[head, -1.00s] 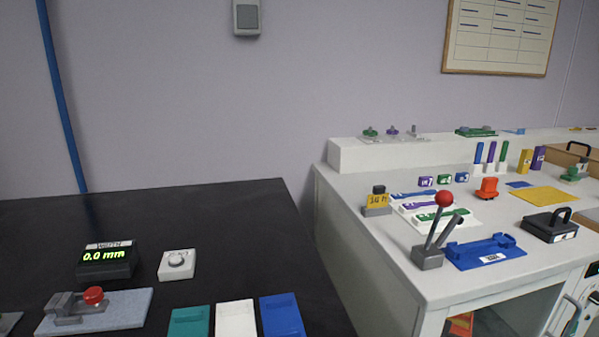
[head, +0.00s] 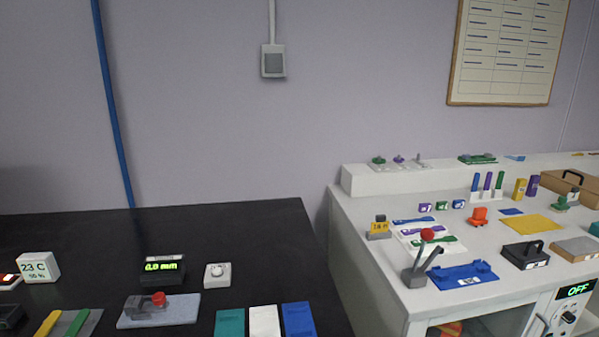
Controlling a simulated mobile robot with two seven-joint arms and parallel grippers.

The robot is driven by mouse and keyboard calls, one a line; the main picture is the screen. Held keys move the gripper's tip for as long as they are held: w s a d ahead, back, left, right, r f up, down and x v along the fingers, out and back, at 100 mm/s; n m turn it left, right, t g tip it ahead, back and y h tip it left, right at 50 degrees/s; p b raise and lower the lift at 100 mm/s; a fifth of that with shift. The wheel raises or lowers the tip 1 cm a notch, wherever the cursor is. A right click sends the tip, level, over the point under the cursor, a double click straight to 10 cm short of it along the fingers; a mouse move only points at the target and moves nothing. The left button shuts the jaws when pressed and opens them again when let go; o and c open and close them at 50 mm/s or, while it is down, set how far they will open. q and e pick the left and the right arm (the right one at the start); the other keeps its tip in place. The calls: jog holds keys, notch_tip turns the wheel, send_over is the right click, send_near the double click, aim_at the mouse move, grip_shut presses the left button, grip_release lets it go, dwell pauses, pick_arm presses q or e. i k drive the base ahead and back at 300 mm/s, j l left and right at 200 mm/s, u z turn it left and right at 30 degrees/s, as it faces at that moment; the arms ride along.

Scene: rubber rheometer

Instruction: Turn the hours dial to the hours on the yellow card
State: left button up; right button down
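A small yellow card (head: 379,227) stands in a grey holder near the left edge of the white bench. It bears short dark lettering that looks like a number and an H, too small to read surely. A white box with a round knob (head: 217,271) sits on the black bench. A dark round dial (head: 568,317) shows on the white front panel at the lower right, under a green display reading OFF (head: 575,291). No hour marks are legible, so I cannot tell which is the hours dial. Neither gripper is in view.
The black bench (head: 70,232) holds a 0.0 mm readout (head: 163,268), a red-knobbed gauge (head: 158,299) and coloured blocks. The white bench (head: 365,291) carries a red-ball lever (head: 428,235), a blue tray (head: 465,275) and a black handled block (head: 525,254). A gap separates the benches.

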aim_at(569, 317)
jog(key=z, duration=1.55)
